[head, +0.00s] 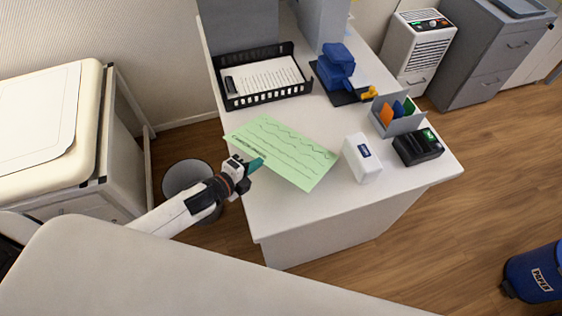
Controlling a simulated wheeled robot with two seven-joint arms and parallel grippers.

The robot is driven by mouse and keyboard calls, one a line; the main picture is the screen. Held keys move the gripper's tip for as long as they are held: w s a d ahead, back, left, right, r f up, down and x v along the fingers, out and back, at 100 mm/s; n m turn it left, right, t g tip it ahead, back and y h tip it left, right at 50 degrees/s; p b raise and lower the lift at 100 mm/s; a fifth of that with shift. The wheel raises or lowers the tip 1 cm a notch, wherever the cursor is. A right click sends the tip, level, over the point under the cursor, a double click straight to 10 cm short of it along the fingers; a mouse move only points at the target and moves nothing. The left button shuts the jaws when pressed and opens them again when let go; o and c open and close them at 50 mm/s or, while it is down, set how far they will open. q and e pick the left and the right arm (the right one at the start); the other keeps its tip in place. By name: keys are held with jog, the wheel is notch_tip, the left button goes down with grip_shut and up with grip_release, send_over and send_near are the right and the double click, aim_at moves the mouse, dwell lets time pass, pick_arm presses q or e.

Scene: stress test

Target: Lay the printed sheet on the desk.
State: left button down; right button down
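The printed sheet (288,148) is pale green with dark wavy lines and a line of text. It is over the left front part of the white desk (300,215), and its left corner reaches to the desk's left edge. My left gripper (256,164) comes from the left, with its teal fingers together at the sheet's near-left edge; they look shut on it. I cannot tell whether the sheet touches the desktop or is just above it. My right gripper is not in view.
On the desk are a black tray with white paper (307,88), a blue device (336,66), a grey organizer (402,124), a white box (361,160) and a black device (419,148). A round bin (180,177) stands left of the desk. The desk's front strip is clear.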

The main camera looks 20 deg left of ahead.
pick_arm(q)
jog(key=shift+f, duration=0.15)
jog(key=c, duration=1.8)
grip_release()
jog(key=shift+c, duration=0.2)
jog(key=p+v, duration=0.4)
jog(key=v, duration=0.4)
